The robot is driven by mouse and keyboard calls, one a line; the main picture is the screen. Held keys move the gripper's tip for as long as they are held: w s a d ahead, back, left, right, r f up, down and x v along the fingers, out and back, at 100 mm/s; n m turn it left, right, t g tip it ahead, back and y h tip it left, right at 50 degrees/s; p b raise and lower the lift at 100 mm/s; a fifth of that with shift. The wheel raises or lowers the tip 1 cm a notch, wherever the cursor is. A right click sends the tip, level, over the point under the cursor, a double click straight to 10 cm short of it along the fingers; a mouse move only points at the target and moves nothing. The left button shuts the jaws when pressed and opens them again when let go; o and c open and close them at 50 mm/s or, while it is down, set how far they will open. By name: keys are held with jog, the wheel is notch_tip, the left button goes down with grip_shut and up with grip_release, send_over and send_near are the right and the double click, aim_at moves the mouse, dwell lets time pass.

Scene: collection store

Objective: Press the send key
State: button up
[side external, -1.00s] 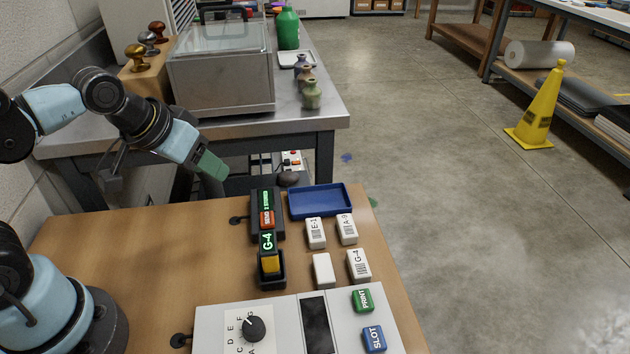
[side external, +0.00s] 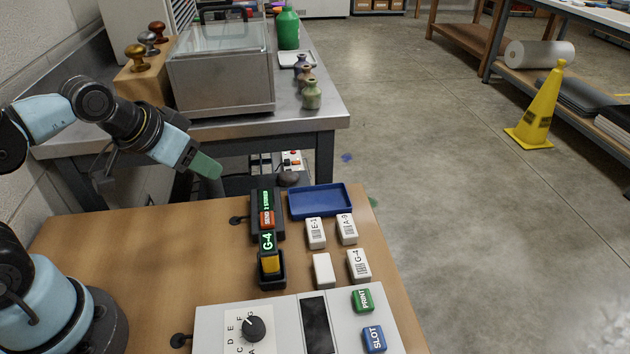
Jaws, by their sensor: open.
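The send key (side external: 267,219) is a small orange-red key marked SEND on a dark unit with a green-lit display (side external: 266,199), on the wooden table. My gripper (side external: 207,168), with green fingers, hangs in the air above and to the left of that unit, apart from it. It holds nothing that I can see. The gap between its fingers does not show clearly from this side.
In front of the unit is a black holder (side external: 271,283) with a yellow block and a G-4 display. A blue tray (side external: 320,202) and several white labelled blocks (side external: 315,233) lie to the right. A grey panel (side external: 280,319) with a dial, PRINT and SLOT keys is at the front.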

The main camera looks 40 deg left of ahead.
grip_shut()
dwell(1.7)
